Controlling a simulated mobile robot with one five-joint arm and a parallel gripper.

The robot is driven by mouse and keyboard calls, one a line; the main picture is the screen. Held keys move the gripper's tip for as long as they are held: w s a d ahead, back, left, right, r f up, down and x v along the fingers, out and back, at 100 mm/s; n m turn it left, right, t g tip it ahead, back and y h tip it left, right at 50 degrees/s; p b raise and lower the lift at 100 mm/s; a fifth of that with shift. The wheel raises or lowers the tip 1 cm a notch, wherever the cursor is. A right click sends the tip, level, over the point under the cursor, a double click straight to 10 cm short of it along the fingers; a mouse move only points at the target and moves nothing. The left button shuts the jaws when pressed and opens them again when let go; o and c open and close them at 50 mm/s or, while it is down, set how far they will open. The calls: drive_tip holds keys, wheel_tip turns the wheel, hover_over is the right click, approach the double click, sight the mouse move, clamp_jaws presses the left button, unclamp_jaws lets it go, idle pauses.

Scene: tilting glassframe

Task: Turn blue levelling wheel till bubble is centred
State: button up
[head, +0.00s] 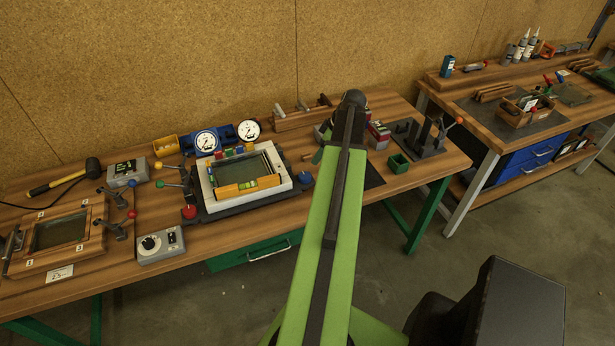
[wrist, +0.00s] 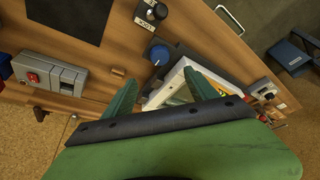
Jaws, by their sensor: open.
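The blue levelling wheel (head: 305,178) stands at the right corner of the white tilting frame (head: 211,195). It also shows in the wrist view (wrist: 159,54), beyond the fingertips and roughly between them. My gripper (wrist: 163,88) is open and empty, with its green fingers apart and the wheel not between them. The white frame's corner lies partly behind the right finger there. In the head view my arm hides most of the gripper. A yellow-green level vial (head: 248,186) sits on the frame's orange front bar. Its bubble is too small to place.
A red knob (head: 189,211) stands at the frame's left corner. Two dial gauges (head: 206,141) stand behind it. A black knob (wrist: 150,11) lies past the blue wheel. A grey switch box (wrist: 49,76) and dark mat (wrist: 72,18) are nearby.

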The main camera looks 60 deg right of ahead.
sight(305, 176)
drive_tip(key=b+x, duration=1.2)
drive_tip(key=x, duration=0.2)
drive_tip(key=shift+w+f, duration=0.2)
drive_tip(key=shift+f, duration=0.15)
drive_tip(key=shift+r, duration=0.1)
drive_tip(key=shift+c, duration=0.4)
drive_tip(key=c, duration=1.2)
drive_tip(key=shift+d, duration=0.4)
drive_tip(key=shift+c, duration=0.6)
drive_tip(key=shift+a, duration=0.4)
drive_tip(key=shift+a, duration=0.1)
drive_tip(key=shift+a+m, duration=0.1)
drive_tip(key=shift+m, duration=0.5)
